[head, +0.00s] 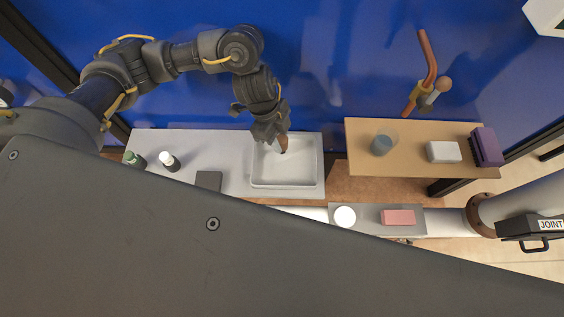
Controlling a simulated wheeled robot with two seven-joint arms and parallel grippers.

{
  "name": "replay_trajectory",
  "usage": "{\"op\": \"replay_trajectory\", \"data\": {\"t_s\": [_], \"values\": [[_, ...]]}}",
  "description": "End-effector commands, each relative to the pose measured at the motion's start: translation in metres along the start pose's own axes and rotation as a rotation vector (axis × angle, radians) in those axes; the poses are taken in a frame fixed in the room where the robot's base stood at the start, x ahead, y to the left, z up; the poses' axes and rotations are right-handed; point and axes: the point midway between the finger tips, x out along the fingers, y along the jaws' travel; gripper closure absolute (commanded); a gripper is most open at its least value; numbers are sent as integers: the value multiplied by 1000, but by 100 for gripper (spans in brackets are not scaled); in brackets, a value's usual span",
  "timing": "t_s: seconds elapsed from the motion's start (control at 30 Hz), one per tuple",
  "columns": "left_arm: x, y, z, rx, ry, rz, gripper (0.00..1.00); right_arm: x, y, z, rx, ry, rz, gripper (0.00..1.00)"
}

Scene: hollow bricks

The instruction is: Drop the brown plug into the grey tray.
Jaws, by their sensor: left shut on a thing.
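The grey tray (262,177) is a shallow, pale, square-rimmed tray on the light grey table. My left gripper (278,139) reaches down over the tray's back part, pointing downward. It is shut on the brown plug (284,143), a small brown piece with a dark lower end that shows over the tray's inside. I cannot tell whether the plug touches the tray floor. The gripper's fingers are mostly hidden by its own body. My right gripper is not in view.
Left of the tray are a dark flat block (208,181), a white-capped dark bottle (170,162) and a green bottle (135,159). A wooden table (400,133) stands right, with a grey cup (382,144), white block (443,151) and purple box (487,147). A shelf with a pink block (398,217) lies in front.

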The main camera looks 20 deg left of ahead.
Motion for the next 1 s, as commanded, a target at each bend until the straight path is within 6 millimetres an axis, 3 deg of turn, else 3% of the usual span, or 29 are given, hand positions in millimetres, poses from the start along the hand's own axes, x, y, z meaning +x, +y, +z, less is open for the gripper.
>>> {"op": "replay_trajectory", "data": {"t_s": [0.13,0.17,0.37,0.73,1.0], "values": [[-1,0,-1,0,0,0,92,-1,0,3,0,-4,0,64],[-1,0,-1,0,0,0,69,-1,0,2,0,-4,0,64],[-1,0,0,0,0,0,45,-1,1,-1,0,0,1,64],[-10,-1,0,1,0,-3,45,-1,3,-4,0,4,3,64],[-60,-1,0,3,-2,-5,45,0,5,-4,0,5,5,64]]}}
